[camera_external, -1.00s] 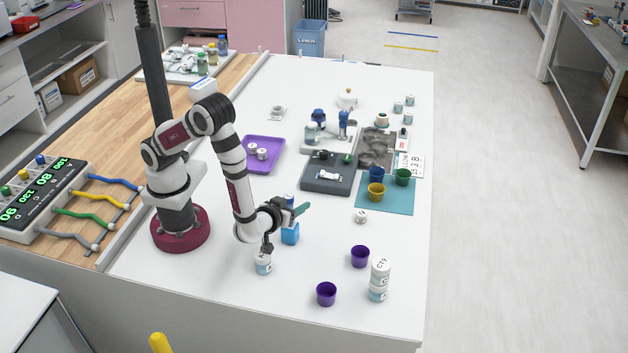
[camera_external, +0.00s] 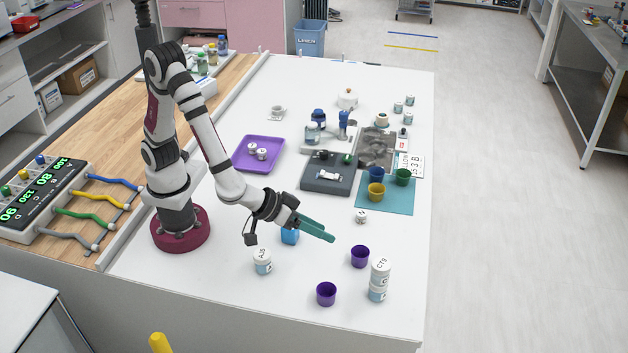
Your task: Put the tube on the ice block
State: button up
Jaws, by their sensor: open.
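My gripper (camera_external: 332,237) has long teal fingers that point right and slightly down above the white table. The fingers look open and hold nothing that I can see. A small bright blue block (camera_external: 290,237), which looks like the ice block, stands on the table just below the gripper's wrist, its top partly hidden. I cannot surely tell which thing is the tube; a small white cylinder (camera_external: 327,175) lies on a dark grey box (camera_external: 318,187) behind the gripper.
A white jar (camera_external: 262,262) stands front left of the gripper. Two purple cups (camera_external: 360,256) (camera_external: 326,293) and stacked white jars (camera_external: 379,280) stand in front. Blue, yellow and green cups stand on a teal mat (camera_external: 400,207). A purple tray (camera_external: 272,140) lies behind.

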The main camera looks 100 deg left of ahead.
jog(key=s+d+r+m+g+h, duration=0.2)
jog(key=s+d+r+m+h, duration=0.2)
jog(key=s+r+m+h, duration=0.3)
jog(key=s+a+f+m+g+y, duration=0.1)
jog(key=s+a+m+g+y, duration=0.1)
jog(key=s+a, duration=0.6)
jog(key=s+a+f+m+g+y, duration=0.1)
jog(key=s+a+m+g+y, duration=0.2)
jog(key=s+a, duration=0.6)
jog(key=s+m+g, duration=0.2)
jog(key=s, duration=0.3)
jog(key=shift+s+f+g, duration=0.3)
jog(key=shift+s+g, duration=0.05)
jog(key=shift+g, duration=0.05)
